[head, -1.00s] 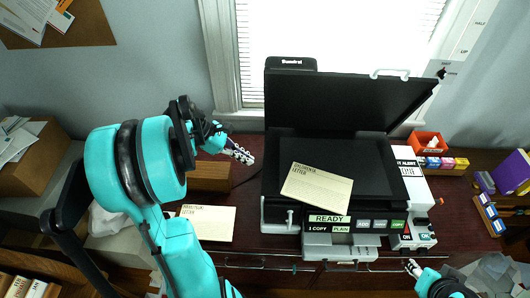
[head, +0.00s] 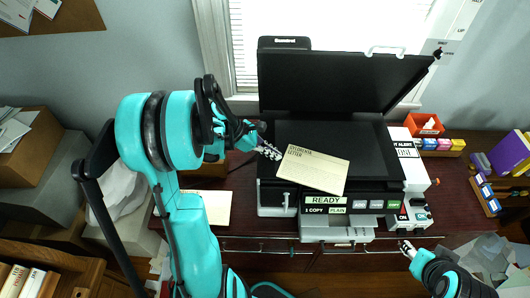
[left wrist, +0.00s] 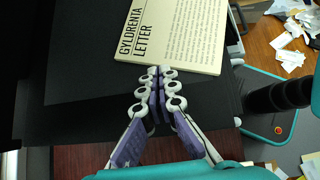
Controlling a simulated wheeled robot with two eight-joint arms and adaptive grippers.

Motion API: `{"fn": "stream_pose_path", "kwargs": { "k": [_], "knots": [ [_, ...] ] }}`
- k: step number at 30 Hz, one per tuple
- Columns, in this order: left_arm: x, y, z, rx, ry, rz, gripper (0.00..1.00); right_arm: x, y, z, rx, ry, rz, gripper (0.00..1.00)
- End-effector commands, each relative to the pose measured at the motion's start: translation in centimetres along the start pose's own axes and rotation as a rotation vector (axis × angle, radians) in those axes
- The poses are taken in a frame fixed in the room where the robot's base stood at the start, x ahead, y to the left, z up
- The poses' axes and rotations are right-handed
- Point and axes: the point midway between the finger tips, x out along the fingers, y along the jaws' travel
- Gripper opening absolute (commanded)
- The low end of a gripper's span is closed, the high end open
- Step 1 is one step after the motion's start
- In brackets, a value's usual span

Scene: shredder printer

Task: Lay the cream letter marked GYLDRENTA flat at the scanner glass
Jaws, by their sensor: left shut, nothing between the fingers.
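The cream letter marked GYLDRENTA (head: 313,170) lies tilted across the front part of the black scanner glass (head: 340,145), its near edge reaching the front panel. Its printed heading shows in the left wrist view (left wrist: 178,35). My left gripper (head: 272,151) is shut and empty, with its fingertips at the letter's left edge. In the left wrist view the fingertips (left wrist: 160,72) are just below the heading; I cannot tell if they touch the paper. My right gripper (head: 406,248) is low at the right, off the front of the desk; its jaws are too small to judge.
The scanner lid (head: 335,82) stands open behind the glass. A second cream letter (head: 212,207) lies on the desk at left, partly behind my left arm. A panel with switches (head: 411,190) and an orange bin (head: 424,124) stand at right.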

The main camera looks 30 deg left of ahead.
Motion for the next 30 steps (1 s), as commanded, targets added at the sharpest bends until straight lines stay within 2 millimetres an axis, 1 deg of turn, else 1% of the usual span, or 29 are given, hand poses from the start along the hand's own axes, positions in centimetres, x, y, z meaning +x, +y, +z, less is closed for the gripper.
{"fn": "stream_pose_path", "kwargs": {
  "k": [11, 14, 18, 21, 24, 30],
  "knots": [
    [0.2, 0.0, 0.2, 0.000, 0.000, 0.000, 0.00, 0.0, 0.0, 0.0, 0.000, 0.000, 0.000, 0.40],
    [1.1, -0.1, 1.0, 0.002, 0.000, -0.003, 0.00, 0.2, 0.0, 0.2, 0.000, 0.000, 0.000, 0.40],
    [3.2, -0.1, 3.0, 0.005, 0.000, -0.004, 0.00, 0.7, 0.0, 0.5, 0.000, 0.000, 0.000, 0.40],
    [4.3, -0.1, 4.2, 0.003, 0.000, -0.003, 0.00, 0.8, 0.0, 0.6, 0.000, 0.000, 0.000, 0.40],
    [4.8, 0.0, 4.8, 0.000, 0.000, -0.001, 0.00, 0.9, 0.0, 0.6, 0.000, 0.000, 0.000, 0.40],
    [4.8, 0.0, 4.8, -0.001, 0.000, 0.000, 0.00, 0.9, 0.0, 0.6, 0.000, 0.000, 0.000, 0.40]
  ]
}}
